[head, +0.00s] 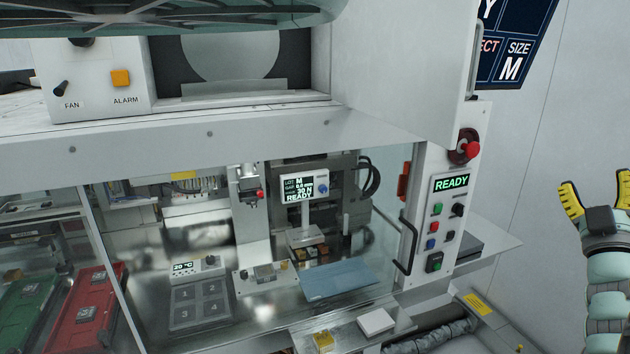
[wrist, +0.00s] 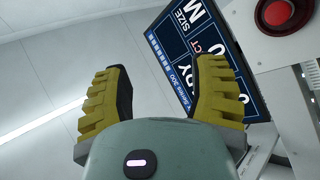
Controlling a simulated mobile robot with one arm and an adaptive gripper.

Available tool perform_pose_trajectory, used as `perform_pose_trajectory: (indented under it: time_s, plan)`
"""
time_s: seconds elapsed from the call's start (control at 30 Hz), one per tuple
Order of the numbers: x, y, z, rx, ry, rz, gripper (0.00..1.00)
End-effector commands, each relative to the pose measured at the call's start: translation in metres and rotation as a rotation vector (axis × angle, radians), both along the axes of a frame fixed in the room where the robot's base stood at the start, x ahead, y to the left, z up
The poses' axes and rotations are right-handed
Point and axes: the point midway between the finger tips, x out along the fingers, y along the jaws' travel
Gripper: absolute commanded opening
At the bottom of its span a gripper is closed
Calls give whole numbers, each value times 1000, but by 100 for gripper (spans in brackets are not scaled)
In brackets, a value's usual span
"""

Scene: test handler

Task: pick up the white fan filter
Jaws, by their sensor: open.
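A flat white square piece (head: 376,322), which looks like the white fan filter, lies on the metal ledge at the front of the machine, low in the head view. It lies right of a small yellow block (head: 323,340) and apart from it. My gripper (head: 598,193) is at the right edge of the head view, fingers up, far to the right of the white piece and above it. In the wrist view my gripper (wrist: 165,85) is open with nothing between its yellow fingers. The white piece does not show in the wrist view.
A clear door with a black handle (head: 407,243) and a control panel (head: 447,222) reading READY stand behind the ledge. A blue sheet (head: 338,281) lies inside. A red bin (head: 88,310) is at left. A dark sign (wrist: 212,55) is beyond my fingers.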

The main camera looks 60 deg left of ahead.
Motion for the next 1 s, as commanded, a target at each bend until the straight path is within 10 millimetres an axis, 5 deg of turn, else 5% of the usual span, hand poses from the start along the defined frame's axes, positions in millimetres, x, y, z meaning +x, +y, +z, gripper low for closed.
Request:
perform_pose_trajectory:
  time_s: [0.2,0.33,0.43,0.57,0.7,0.9,1.0]
  plan:
    - [74,-38,25,-41,64,-369,58]
    - [90,-86,62,42,59,-635,58]
    - [82,-129,95,164,30,-838,58]
    - [45,-188,133,394,-33,-1093,58]
    - [-24,-244,154,722,-123,-1334,58]
    - [-128,-289,140,1210,-253,-1567,58]
    - [-162,-295,128,1377,-301,-1623,58]
